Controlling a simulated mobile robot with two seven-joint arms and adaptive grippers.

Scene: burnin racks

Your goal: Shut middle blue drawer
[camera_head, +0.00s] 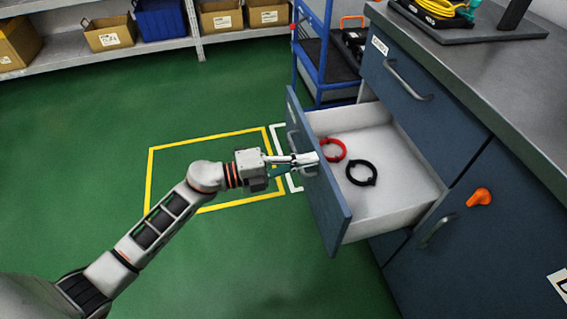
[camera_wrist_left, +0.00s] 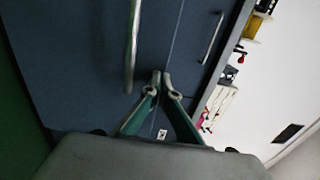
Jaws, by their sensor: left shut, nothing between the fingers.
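The open blue drawer (camera_head: 325,205) juts out from the cabinet, showing its white inside. Its metal handle (camera_head: 291,140) is on the blue front. A red ring (camera_head: 334,149) and a black ring (camera_head: 361,173) lie inside. My left gripper (camera_head: 312,160) is at the drawer front, close to its handle, with its fingers together and nothing between them. In the left wrist view the closed fingertips (camera_wrist_left: 161,76) are just right of a handle bar (camera_wrist_left: 132,45), over a dark blue panel. I cannot tell whether they touch the panel. My right gripper is not in view.
Above is a shut blue drawer (camera_head: 405,85) under the grey worktop (camera_head: 490,60). A blue cart (camera_head: 322,70) stands behind the drawer. Green floor (camera_head: 80,140) lies clear at left.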

